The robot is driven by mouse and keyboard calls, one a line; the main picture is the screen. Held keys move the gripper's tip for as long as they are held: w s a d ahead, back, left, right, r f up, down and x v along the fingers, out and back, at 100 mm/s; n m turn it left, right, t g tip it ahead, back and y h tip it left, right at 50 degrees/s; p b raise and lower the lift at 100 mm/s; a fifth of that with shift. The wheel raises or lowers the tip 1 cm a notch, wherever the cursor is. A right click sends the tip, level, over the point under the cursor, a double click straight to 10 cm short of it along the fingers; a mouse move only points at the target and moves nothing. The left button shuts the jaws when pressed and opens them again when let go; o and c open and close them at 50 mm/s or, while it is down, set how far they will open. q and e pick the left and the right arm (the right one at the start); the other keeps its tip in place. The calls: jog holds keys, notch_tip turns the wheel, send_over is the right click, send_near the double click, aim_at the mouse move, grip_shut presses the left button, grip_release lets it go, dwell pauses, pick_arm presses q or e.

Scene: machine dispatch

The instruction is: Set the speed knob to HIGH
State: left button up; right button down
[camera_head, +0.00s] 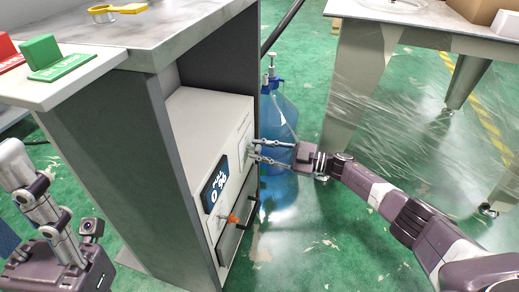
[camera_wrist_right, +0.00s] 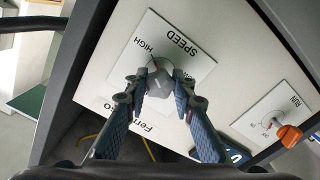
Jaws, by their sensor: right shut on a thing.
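The speed knob (camera_wrist_right: 160,82) is a grey dial on a white SPEED plate (camera_wrist_right: 185,48) in the right wrist view. The word HIGH stands beside it, up and left, with a small red mark near the knob's edge. My right gripper (camera_wrist_right: 158,92) has a fingertip on either side of the knob and is shut on it. In the head view my right gripper (camera_head: 256,150) reaches in from the right to the machine's white front panel (camera_head: 215,115); the knob is hard to see there. My left arm (camera_head: 55,225) shows at the lower left; its fingers are not clear.
An orange-handled switch (camera_wrist_right: 289,135) with a RUN label sits beside the SPEED plate. A lit display (camera_head: 215,184) is lower on the panel. A blue water bottle (camera_head: 280,115) stands behind my right gripper. A table (camera_head: 400,16) is at the right.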

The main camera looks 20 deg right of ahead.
dwell(0.4)
jog(key=c, duration=1.6)
grip_release()
jog(key=shift+s+d, duration=0.1)
jog(key=shift+d, duration=0.05)
jog(key=v, duration=1.1)
jog(key=shift+s+d, duration=0.25)
